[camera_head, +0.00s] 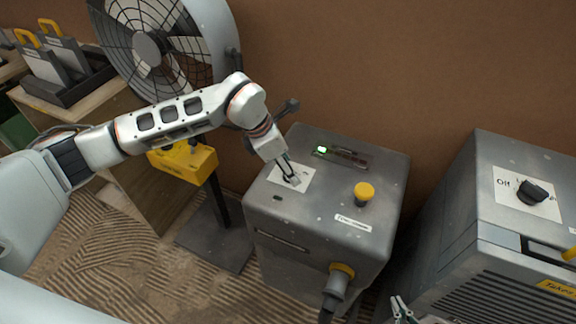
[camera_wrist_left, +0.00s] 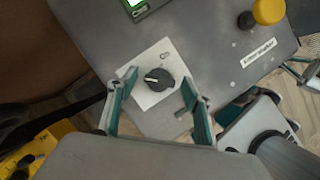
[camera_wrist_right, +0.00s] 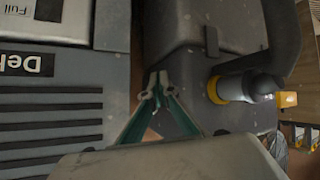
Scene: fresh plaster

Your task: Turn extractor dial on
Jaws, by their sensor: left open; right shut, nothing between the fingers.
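The dial is a small black knob (camera_wrist_left: 157,79) on a white plate (camera_wrist_left: 152,100) on top of a grey metal box (camera_head: 325,208). Its pale pointer mark is turned to the left in the left wrist view. My left gripper (camera_wrist_left: 158,84) is open, with one finger on each side of the knob, apart from it in that view. In the head view my left gripper (camera_head: 290,179) is over the white plate and mostly hides the knob. My right gripper (camera_head: 403,309) is shut and empty, low at the bottom edge; its closed fingertips (camera_wrist_right: 155,84) show in the right wrist view.
The box top also carries a yellow button (camera_head: 364,190), a lit green indicator (camera_head: 322,149) and a label (camera_head: 352,222). A plug with a yellow ring (camera_head: 341,271) sticks out in front. Right stands a grey machine (camera_head: 470,215) with its own black dial (camera_head: 532,192). A fan (camera_head: 150,48) stands behind.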

